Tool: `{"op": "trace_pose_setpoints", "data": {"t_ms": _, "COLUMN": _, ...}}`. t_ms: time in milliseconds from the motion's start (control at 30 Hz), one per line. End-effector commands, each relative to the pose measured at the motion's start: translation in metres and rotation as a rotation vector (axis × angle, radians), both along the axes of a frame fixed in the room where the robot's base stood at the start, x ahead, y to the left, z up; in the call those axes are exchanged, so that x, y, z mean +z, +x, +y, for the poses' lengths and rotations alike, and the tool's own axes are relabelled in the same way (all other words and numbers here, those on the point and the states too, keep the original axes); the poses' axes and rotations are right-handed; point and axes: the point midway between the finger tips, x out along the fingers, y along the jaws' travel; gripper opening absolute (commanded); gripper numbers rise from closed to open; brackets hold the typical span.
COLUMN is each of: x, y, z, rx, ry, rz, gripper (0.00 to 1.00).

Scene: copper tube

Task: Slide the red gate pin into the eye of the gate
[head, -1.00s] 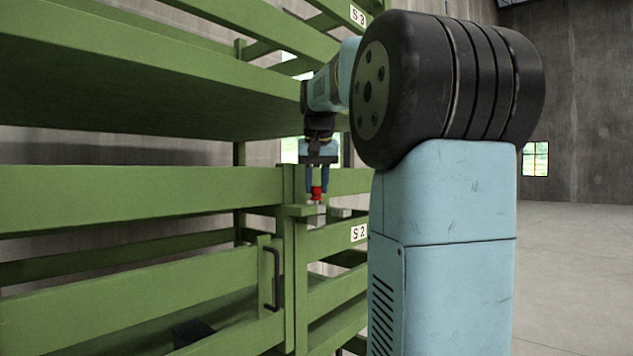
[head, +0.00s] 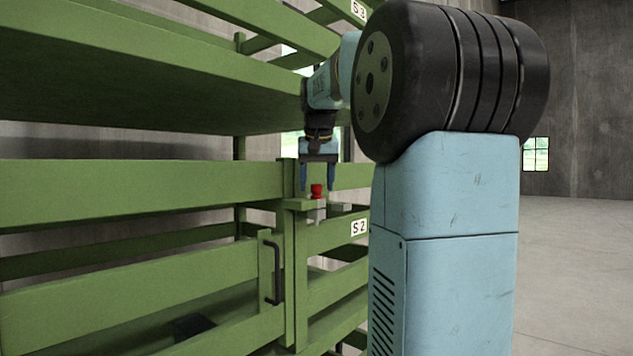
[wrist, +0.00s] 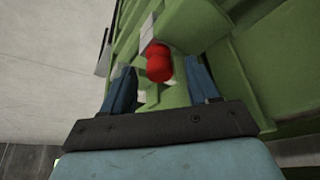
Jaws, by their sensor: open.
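The red gate pin (head: 317,191) stands upright at the green bracket on the gate post, its red head showing above a grey metal block (head: 318,211). Its lower part is hidden, so I cannot tell how deep it sits in the eye. My gripper (head: 317,188) points down over the pin with its blue fingers apart, one on each side of the red head and clear of it. In the wrist view the red head (wrist: 159,64) shows between the open fingers (wrist: 162,88). The green gate (head: 140,314) has a dark handle (head: 273,272).
Green rack rails surround the bracket, and a broad green shelf (head: 130,85) hangs above left. An S2 label (head: 359,227) is on a rail right of the pin. Open floor (head: 575,270) lies to the right.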

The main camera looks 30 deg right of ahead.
Motion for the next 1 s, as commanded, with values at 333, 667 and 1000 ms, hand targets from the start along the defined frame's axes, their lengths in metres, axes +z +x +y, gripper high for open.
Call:
{"op": "trace_pose_setpoints", "data": {"t_ms": 333, "x": 0.035, "y": -0.012, "z": 0.006, "rx": 0.0, "ry": -0.002, "rz": -0.004, "gripper": 0.6}}
{"op": "trace_pose_setpoints", "data": {"t_ms": 667, "x": 0.094, "y": -0.034, "z": 0.017, "rx": 0.0, "ry": -0.001, "rz": -0.002, "gripper": 0.6}}
{"op": "trace_pose_setpoints", "data": {"t_ms": 1000, "x": 0.125, "y": -0.046, "z": 0.023, "rx": 0.0, "ry": 0.0, "rz": 0.0, "gripper": 0.6}}
